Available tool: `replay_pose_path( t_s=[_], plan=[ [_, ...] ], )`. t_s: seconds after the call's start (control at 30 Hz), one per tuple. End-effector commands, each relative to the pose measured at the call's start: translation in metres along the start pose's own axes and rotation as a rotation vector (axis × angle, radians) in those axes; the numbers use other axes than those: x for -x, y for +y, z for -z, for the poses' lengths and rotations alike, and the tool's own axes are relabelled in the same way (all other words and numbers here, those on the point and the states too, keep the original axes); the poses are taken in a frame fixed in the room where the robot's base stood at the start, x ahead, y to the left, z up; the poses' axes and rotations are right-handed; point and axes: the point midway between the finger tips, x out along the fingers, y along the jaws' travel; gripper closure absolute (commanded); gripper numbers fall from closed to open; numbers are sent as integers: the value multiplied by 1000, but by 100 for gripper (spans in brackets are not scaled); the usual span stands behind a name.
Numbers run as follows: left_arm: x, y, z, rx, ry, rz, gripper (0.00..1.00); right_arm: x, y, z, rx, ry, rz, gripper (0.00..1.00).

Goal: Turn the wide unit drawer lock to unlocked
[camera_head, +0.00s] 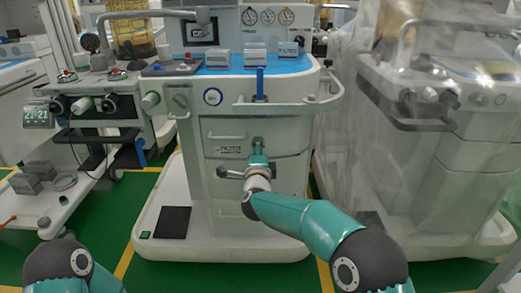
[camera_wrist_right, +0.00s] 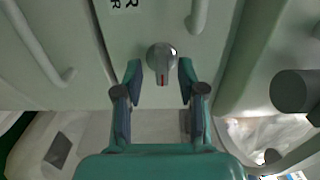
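The drawer lock is a small grey knob (camera_wrist_right: 162,56) with a red mark, on the pale front of the wide unit (camera_head: 228,190). In the right wrist view its red mark points down, toward my palm. My right gripper (camera_wrist_right: 159,80) is open, with one finger on each side of the knob and a visible gap at both sides. In the head view the right gripper (camera_head: 258,150) is at the drawer front, right of the FILTER label, and the knob is hidden there. My left gripper is not in view; only part of my left arm shows at the lower left.
A drawer handle (camera_wrist_right: 199,14) is close above and right of the knob in the wrist view. A plastic-draped cart (camera_head: 430,150) stands close on the right, and another cart (camera_head: 110,118) on the left.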

Motion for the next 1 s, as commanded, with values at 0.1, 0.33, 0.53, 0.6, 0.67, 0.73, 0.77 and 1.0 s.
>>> replay_pose_path(
  t_s=[0.1, 0.33, 0.53, 0.6, 0.67, 0.73, 0.77, 1.0],
  plan=[
    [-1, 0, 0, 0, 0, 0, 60, -8, 1, 0, 1, 1, 0, 60],
    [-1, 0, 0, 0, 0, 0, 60, -13, 0, 0, 1, -1, 1, 60],
    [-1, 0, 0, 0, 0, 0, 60, -13, 0, 0, 1, -1, 1, 62],
    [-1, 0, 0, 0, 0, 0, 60, -13, 0, 0, 1, -1, 1, 74],
    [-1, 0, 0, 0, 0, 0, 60, -13, 0, 0, 1, -1, 1, 84],
    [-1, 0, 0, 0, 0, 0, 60, -13, 0, 0, 1, -1, 1, 95],
    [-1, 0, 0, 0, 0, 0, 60, -13, 0, 0, 1, -1, 1, 100],
    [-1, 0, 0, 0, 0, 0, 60, -13, 1, 4, 2, 1, -1, 100]
  ],
)
